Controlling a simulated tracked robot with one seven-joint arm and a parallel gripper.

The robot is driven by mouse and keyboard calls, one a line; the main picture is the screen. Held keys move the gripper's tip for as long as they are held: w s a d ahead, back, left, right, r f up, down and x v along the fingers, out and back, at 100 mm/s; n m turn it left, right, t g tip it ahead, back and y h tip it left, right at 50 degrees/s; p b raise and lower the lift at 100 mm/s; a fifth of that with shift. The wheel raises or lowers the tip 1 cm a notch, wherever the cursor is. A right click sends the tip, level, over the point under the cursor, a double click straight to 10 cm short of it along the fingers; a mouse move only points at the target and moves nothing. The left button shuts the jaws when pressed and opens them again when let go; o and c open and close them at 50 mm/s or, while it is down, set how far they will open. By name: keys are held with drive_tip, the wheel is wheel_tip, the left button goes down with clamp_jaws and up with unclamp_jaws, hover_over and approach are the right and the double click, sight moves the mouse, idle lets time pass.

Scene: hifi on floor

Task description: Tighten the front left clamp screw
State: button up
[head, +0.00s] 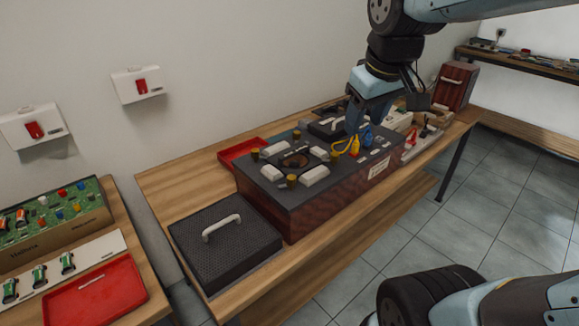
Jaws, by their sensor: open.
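A dark-topped box (315,203) with a reddish wooden front stands on the bench. On its top, white blocks (314,175) and brass-coloured screw knobs surround a round dark recess (294,160). One knob (292,181) is at the near edge, one (255,153) is at the left, and others are farther back and right. The knobs' tightness cannot be told. My gripper (354,127) is open and points down over the right part of the box. It is apart from the near and left knobs, and its fingertips are close to yellow and blue parts (354,146).
A black mesh lid with a white handle (222,228) lies left of the box. A red tray (240,150) sits behind. Small tools (410,140) and a dark red case (455,86) are farther right. A side table holds another red tray (95,293).

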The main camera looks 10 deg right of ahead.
drive_tip(key=w+a+f+n+g, duration=0.2)
drive_tip(key=w+a+f+n, duration=0.1)
drive_tip(key=w+a+n, duration=0.3)
drive_tip(key=n+g, duration=0.2)
drive_tip(key=n, duration=0.2)
hover_over(291, 176)
wheel_tip(291, 176, down, 4)
wheel_tip(291, 176, down, 14)
drive_tip(key=shift+s+r, duration=0.15)
drive_tip(key=shift+r, duration=0.05)
drive_tip(key=shift+c, duration=0.4)
clamp_jaws()
